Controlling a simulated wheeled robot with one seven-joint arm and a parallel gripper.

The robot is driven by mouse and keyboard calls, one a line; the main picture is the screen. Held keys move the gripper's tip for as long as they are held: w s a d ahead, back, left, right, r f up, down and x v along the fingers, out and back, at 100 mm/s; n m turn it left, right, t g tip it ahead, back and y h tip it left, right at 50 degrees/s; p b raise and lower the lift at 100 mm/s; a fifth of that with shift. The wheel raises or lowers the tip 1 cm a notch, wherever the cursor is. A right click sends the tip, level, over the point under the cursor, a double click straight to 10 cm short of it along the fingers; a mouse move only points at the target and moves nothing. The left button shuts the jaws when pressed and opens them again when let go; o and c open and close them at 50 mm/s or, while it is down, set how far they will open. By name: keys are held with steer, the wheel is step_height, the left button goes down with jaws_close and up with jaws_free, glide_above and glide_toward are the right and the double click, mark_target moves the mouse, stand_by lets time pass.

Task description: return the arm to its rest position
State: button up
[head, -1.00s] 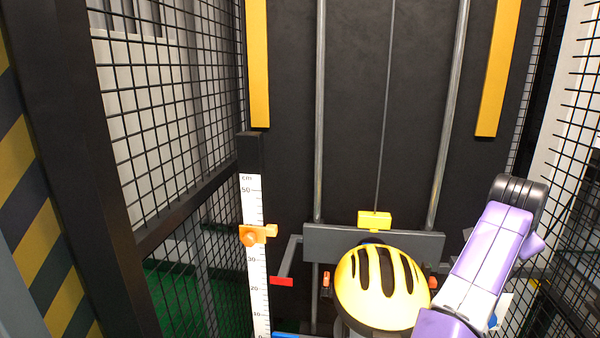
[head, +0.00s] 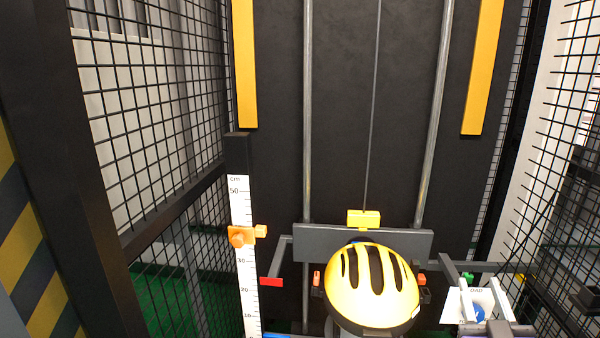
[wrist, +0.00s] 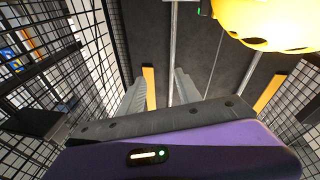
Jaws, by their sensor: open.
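My gripper (wrist: 160,85) shows in the wrist view as two grey fingers standing apart with nothing between them, beyond my purple wrist housing. It points up towards the black back panel and the guide rods. A yellow helmet with black vents (head: 373,285) sits below the grey carriage bar (head: 400,243). It also shows at the top right of the wrist view (wrist: 265,22), apart from my fingers.
A white centimetre scale (head: 243,285) with an orange slider (head: 242,236) stands left of the carriage. Black wire mesh (head: 150,120) closes both sides. Grey brackets and a white card (head: 465,308) are at the lower right. The space above the carriage is clear.

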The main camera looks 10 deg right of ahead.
steer(key=s+a+f+g+y, duration=0.1)
steer(key=s+a+f+y, duration=0.1)
steer(key=s+a+f, duration=0.2)
steer(key=s+a+f+n+g+y, duration=0.1)
steer(key=s+a+f+y, duration=0.2)
steer(key=s+a, duration=0.7)
steer(key=s+a+f+n+g+y, duration=0.1)
steer(key=s+a+f+y, duration=0.2)
steer(key=s, duration=1.9)
steer(key=a+f, duration=0.2)
steer(key=a, duration=0.2)
steer(key=shift+s+g, duration=0.2)
steer(key=shift+g, duration=0.1)
